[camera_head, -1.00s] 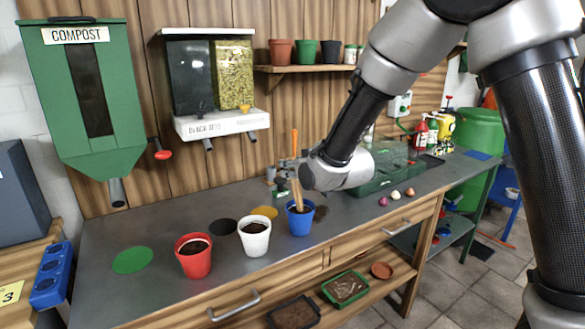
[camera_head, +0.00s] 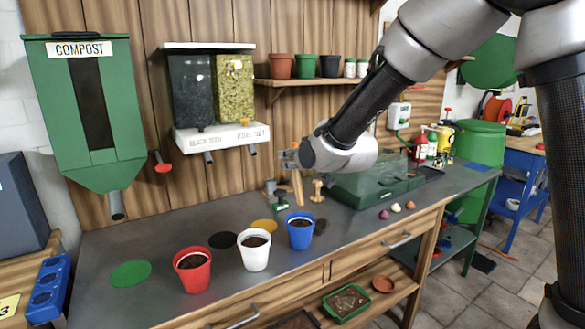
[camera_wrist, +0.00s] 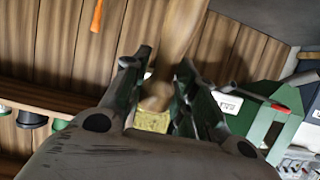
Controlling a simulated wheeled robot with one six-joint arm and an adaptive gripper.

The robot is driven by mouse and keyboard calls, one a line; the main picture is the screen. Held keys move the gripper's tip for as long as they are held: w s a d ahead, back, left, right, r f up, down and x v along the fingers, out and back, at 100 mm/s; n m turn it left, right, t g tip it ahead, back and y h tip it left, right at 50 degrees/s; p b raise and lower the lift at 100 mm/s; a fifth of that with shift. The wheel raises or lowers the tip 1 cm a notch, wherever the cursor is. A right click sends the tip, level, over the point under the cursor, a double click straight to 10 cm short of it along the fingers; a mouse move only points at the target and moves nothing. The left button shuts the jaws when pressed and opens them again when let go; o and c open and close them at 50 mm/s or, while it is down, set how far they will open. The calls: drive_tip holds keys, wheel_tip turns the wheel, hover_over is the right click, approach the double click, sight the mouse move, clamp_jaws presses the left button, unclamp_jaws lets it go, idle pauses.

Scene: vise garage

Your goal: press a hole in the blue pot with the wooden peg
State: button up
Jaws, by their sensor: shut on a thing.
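My gripper (camera_head: 288,160) is shut on the wooden peg (camera_head: 297,188), which points down with a slight tilt. The peg's lower end shows just above the back rim of the blue pot (camera_head: 300,234); I cannot tell whether it is over or behind the pot. The blue pot stands upright on the bench with dark soil in it. I cannot make out a hole in the soil. In the wrist view the peg (camera_wrist: 178,40) is a blurred brown shape between the two fingers (camera_wrist: 160,85).
A white pot (camera_head: 254,254) and a red pot (camera_head: 193,274), both with soil, stand left of the blue pot. A wooden tool (camera_head: 318,190) stands behind it. A green-based clear box (camera_head: 370,185) and several bulbs (camera_head: 396,208) are to the right.

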drive_tip(key=shift+r, duration=0.3)
